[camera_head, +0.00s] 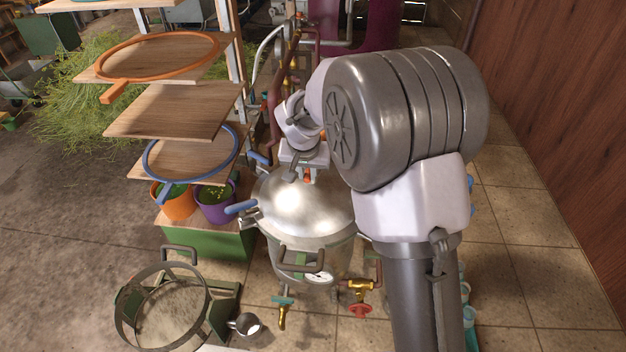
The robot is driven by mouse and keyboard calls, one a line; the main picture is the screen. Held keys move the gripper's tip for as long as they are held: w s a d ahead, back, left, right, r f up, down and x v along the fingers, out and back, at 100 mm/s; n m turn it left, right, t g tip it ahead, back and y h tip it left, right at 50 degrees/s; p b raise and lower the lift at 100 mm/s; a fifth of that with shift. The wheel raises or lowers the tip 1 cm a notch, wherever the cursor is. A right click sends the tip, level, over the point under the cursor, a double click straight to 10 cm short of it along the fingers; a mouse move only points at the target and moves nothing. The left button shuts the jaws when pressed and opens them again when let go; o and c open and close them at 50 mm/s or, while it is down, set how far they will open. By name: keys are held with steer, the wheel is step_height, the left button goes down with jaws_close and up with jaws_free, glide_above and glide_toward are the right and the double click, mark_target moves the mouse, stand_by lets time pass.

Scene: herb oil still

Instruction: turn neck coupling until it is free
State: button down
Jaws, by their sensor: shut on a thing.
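The still (296,210) is a steel pot with a shiny domed lid, standing upright on the tiled floor. My gripper (303,174) points down at the top of the dome, where the neck is. It is shut on the neck coupling (307,175), of which only a small orange-red part shows between the fingers. My wrist and fingers hide the rest of the coupling and most of the neck. I cannot tell how far the coupling is turned.
Wooden shelves with an orange hoop (160,57) and a blue hoop (190,177) stand close left. Copper-red pipes (277,92) rise behind. Brass valves (358,287) stick out in front. A round metal basket (160,312) stands front left.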

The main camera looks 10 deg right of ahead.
steer(key=a+m+b, duration=0.1)
steer(key=w+a+m+h+b, duration=0.1)
steer(key=m+b, duration=0.1)
steer(key=shift+f+m+g, duration=0.15)
steer(key=shift+m+g, duration=0.15)
steer(key=shift+w+a+r+m+g+h+b, duration=0.15)
steer(key=shift+w+a+m+g+h, duration=0.15)
steer(key=shift+m, duration=0.65)
steer(key=shift+w+a+r+m+g+h+b, duration=0.15)
steer(key=shift+w+a+m+g+h, duration=0.2)
steer(key=shift+m, duration=0.6)
steer(key=shift+w, duration=0.1)
steer(key=c, duration=1.5)
jaws_free()
steer(key=shift+c, duration=0.2)
steer(key=shift+o, duration=1)
steer(key=shift+w+f, duration=0.15)
steer(key=p+v, duration=0.3)
steer(key=v, duration=1.4)
steer(key=shift+s+a, duration=0.15)
steer(key=shift+s, duration=0.15)
